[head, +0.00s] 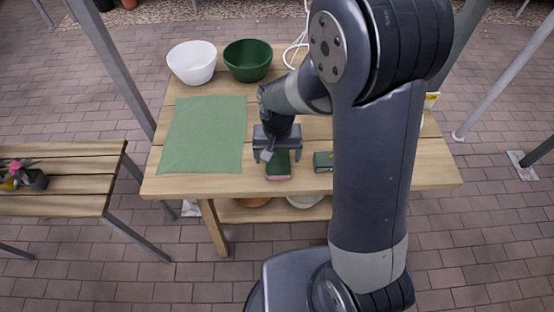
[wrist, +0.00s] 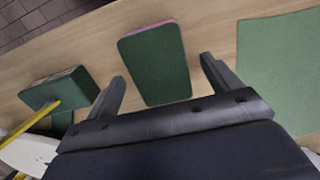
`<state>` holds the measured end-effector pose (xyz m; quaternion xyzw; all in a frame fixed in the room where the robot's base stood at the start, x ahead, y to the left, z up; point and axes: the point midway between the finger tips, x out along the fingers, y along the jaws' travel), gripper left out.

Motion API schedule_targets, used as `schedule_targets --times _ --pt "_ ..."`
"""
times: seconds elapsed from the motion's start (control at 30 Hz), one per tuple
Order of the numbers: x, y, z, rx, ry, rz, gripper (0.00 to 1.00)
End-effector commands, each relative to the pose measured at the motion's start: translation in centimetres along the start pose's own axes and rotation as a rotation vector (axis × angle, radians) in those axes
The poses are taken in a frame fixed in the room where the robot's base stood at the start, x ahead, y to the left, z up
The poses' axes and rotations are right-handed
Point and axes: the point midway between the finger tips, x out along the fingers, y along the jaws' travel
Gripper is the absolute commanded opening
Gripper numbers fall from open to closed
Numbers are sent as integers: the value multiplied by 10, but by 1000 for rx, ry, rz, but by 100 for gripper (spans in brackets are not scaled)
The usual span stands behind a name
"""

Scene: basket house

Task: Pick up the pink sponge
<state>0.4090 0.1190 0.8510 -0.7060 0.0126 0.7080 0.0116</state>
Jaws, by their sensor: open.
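The sponge (head: 278,168) lies on the wooden table near its front edge. Its top is dark green and a pink layer shows along its front edge. In the wrist view the sponge (wrist: 157,64) lies ahead of and partly between the fingers, with a thin pink strip at its far end. My gripper (head: 268,157) is open and empty, above the table at the sponge's back end. In the wrist view the gripper (wrist: 165,85) has one finger on each side of the sponge's near part. I see no contact between fingers and sponge.
A small green box (head: 323,161) lies right of the sponge; a yellow rod (wrist: 38,117) shows near it in the wrist view. A green mat (head: 205,135) lies to the left. A white bowl (head: 192,62) and a green bowl (head: 248,60) stand behind on the table (head: 200,186).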

Motion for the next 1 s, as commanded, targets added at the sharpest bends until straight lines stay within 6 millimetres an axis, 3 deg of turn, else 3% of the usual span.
schedule_targets --times 0.13,0.4,1.0 --pt "14 0 0 0 0 0 85" --pt "16 0 -1 0 2 -1 85" --pt "16 0 -1 0 2 -1 37"
